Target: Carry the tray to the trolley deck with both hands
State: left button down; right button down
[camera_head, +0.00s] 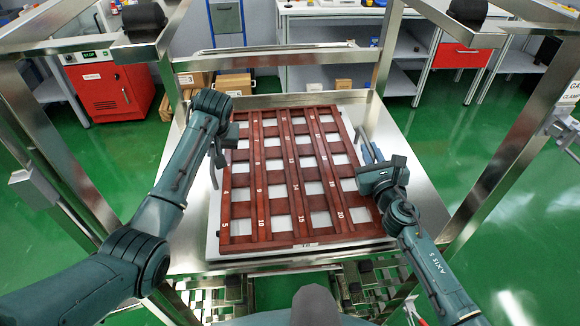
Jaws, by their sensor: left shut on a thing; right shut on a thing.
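The tray (262,237) is a reddish-brown grid with numbered cells in the middle of the head view. Pale squares show through its open cells. It is over the steel deck (407,150), with a pale flat surface (213,213) showing along its left edge. I cannot tell whether the tray rests on this surface or hangs just above it. My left gripper (217,157) is shut on the tray's left edge, towards the far half. My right gripper (369,150) is shut on the right edge. The fingertips are partly hidden by the gripper bodies.
Steel posts (508,144) and rails frame the deck on both sides. Behind it are cardboard boxes (234,84), a red cabinet (108,90) at left and workbenches with shelves (330,42). The green floor (520,225) is open at right.

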pick_arm(q)
jog(key=shift+a+f, duration=0.1)
jog(key=shift+f, duration=0.25)
pick_arm(e)
jog(key=shift+d+f, duration=0.1)
jog(key=shift+f, duration=0.35)
pick_arm(q)
jog(key=c, duration=1.9)
grip_release()
jog(key=shift+f+b, duration=0.1)
jog(key=shift+b, duration=0.2)
jog(key=shift+c, duration=0.2)
pick_arm(e)
jog(key=c, duration=1.9)
grip_release()
jog(key=shift+f, duration=0.1)
pick_arm(q)
jog(key=o, duration=0.4)
pick_arm(e)
jog(key=o, duration=0.4)
pick_arm(q)
jog(key=shift+o, duration=0.2)
pick_arm(e)
jog(key=shift+o, duration=0.2)
